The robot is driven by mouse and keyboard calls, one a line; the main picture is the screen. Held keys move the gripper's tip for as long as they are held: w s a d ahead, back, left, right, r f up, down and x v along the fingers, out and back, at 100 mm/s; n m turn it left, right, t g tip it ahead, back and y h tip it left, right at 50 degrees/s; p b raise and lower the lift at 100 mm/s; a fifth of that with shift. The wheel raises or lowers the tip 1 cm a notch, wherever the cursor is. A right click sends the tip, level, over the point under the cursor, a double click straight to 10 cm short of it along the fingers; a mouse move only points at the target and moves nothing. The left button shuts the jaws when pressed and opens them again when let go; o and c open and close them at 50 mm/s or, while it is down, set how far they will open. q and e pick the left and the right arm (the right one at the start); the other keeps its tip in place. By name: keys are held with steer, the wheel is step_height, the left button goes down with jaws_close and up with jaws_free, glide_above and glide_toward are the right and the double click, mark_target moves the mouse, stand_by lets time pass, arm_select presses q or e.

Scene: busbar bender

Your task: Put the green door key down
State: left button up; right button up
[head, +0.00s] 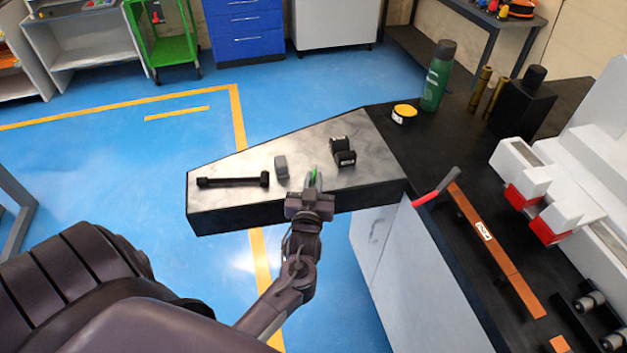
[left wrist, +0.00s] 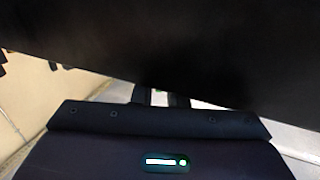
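The green door key (head: 314,173) shows as a small green sliver at the tips of my left gripper (head: 314,182), over the front edge of the grey-topped table section. The fingers are close together around it, and most of the key is hidden by them. I cannot tell whether the key touches the table top. In the left wrist view, the two fingers (left wrist: 160,98) show only as short dark stubs with a narrow gap, below a large dark surface; the key cannot be made out there. My right gripper is not in view.
On the grey table top (head: 235,168) lie a black bar-shaped tool (head: 233,182), a small grey block (head: 281,166) and a black device (head: 342,152). To the right, the black bench holds a yellow-topped tin (head: 404,112), a green bottle (head: 437,78), a red-handled lever (head: 437,188) and a copper bar (head: 500,255).

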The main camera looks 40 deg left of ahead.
arm_select(q)
steer(key=shift+o, duration=1.2)
